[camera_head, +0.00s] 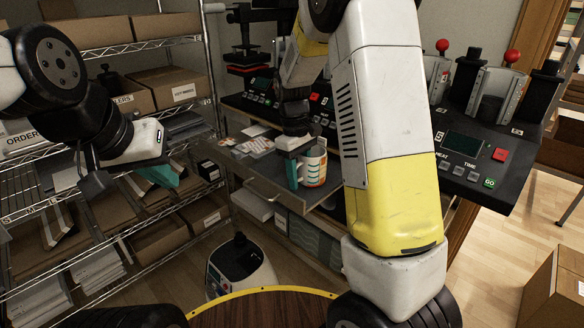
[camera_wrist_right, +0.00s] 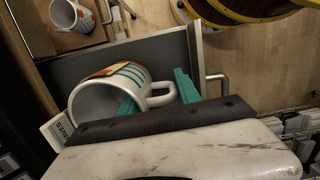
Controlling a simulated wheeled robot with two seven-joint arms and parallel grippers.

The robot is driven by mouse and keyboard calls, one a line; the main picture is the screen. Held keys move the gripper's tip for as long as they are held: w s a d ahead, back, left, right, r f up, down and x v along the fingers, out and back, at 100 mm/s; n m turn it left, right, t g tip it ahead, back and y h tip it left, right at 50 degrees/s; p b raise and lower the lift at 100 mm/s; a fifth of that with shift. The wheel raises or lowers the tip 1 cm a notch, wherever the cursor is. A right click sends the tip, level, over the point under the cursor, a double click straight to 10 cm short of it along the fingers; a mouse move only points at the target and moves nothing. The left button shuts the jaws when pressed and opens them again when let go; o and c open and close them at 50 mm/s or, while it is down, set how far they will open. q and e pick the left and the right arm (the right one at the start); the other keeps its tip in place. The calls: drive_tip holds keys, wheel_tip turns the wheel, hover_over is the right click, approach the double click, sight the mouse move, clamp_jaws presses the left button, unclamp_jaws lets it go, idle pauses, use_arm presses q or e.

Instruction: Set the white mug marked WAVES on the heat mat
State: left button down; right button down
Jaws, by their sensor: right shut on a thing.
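The white mug (camera_head: 313,167) with orange and teal bands is at my right gripper (camera_head: 300,170) in the head view. In the right wrist view the mug (camera_wrist_right: 92,92) shows its open rim, with its handle toward the right. My right gripper's teal fingers (camera_wrist_right: 158,95) are on either side of the handle, one at the mug's rim, and are shut on it. A white tag reading WAVES (camera_wrist_right: 60,129) shows beside the mug. A dark grey surface (camera_wrist_right: 160,58) lies below; I cannot tell whether it is the heat mat. My left gripper (camera_head: 160,172) is by the shelves, its opening unclear.
A pull-out tray (camera_head: 262,178) with cards lies under the mug. Another patterned mug (camera_wrist_right: 72,15) stands at the wrist view's upper left. Press machines with a control panel (camera_head: 465,145) stand right. Wire shelves with boxes (camera_head: 170,88) fill the left.

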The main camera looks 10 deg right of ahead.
drive_tip(key=shift+f, duration=0.2)
drive_tip(key=c, duration=0.9)
unclamp_jaws()
drive_tip(key=shift+o, duration=0.2)
wheel_tip(320, 180, up, 12)
drive_tip(key=w, duration=0.1)
drive_tip(key=s+d+r+m+t+y, duration=0.1)
drive_tip(key=s+r+m+t, duration=0.1)
drive_tip(key=s, duration=0.9)
drive_tip(key=s+r+m+t+y, duration=0.2)
drive_tip(key=s+m+t, duration=0.3)
drive_tip(key=s, duration=0.5)
drive_tip(key=shift+s+d+r, duration=0.35)
drive_tip(key=shift+d+r, duration=0.05)
drive_tip(key=shift+r, duration=0.25)
